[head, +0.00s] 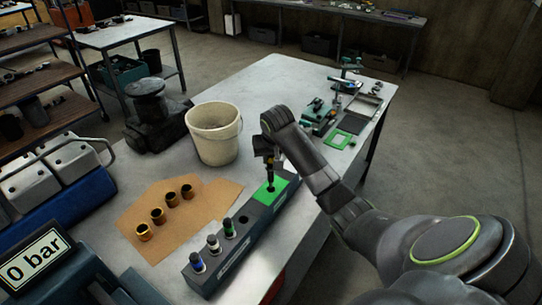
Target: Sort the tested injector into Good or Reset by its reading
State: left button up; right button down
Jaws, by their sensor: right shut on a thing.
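My right gripper (268,153) points down over the far end of a long grey rack (228,252). It is shut on a dark injector (270,175), held roughly upright. The injector's lower end is over the green patch (277,184) on the rack; I cannot tell if it touches or sits in a hole. Nearer in the rack stand injectors with a green top (228,226), a white top (213,242) and a blue top (197,261). An empty hole (244,218) lies between them and the green patch. A display (36,259) at lower left reads 0 bar. My left gripper is out of view.
Several brass sleeves (158,215) stand on brown paper (205,199) left of the rack. A cream bucket (214,135) stands behind, beside a black machine (151,118). A green-framed plate (341,139) and a small vise (318,115) are at the table's right.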

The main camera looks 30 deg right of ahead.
aim_at(271, 167)
jog(key=shift+f, duration=0.1)
dwell(0.3)
jog(key=shift+f, duration=1.75)
jog(key=shift+f+b, duration=0.3)
jog(key=shift+f, duration=1.3)
jog(key=shift+p, duration=0.35)
jog(key=shift+f, duration=0.1)
jog(key=shift+f+b, duration=0.65)
jog(key=shift+f, duration=0.6)
